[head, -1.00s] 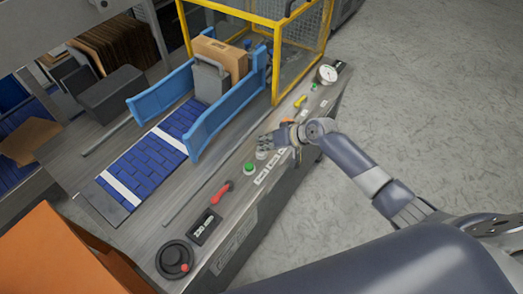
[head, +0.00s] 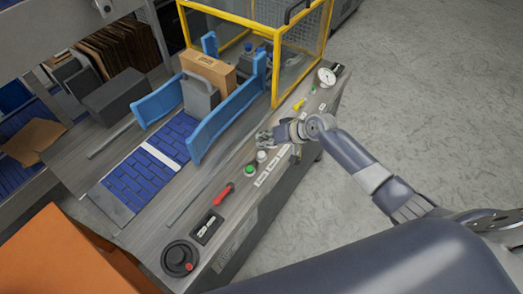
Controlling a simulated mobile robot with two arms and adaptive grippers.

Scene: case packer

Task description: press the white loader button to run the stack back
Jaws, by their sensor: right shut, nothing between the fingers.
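The white button (head: 262,156) sits on the grey control ledge, just beyond the green button (head: 250,169). My right gripper (head: 260,138) is shut and empty, over the ledge just beyond the white button in the picture; a small gap shows between them. The stack is a brown carton (head: 208,69) with a grey plate (head: 200,97) in front of it, standing on the blue belt (head: 150,171) between the blue side guides (head: 227,108). My left gripper is not in view.
A red lever (head: 223,193), a small display (head: 206,227) and a black knob (head: 179,259) line the near ledge. A yellow cage (head: 277,62) stands behind, a gauge (head: 327,76) to its right. An orange panel (head: 45,250) fills the lower left. The floor at right is clear.

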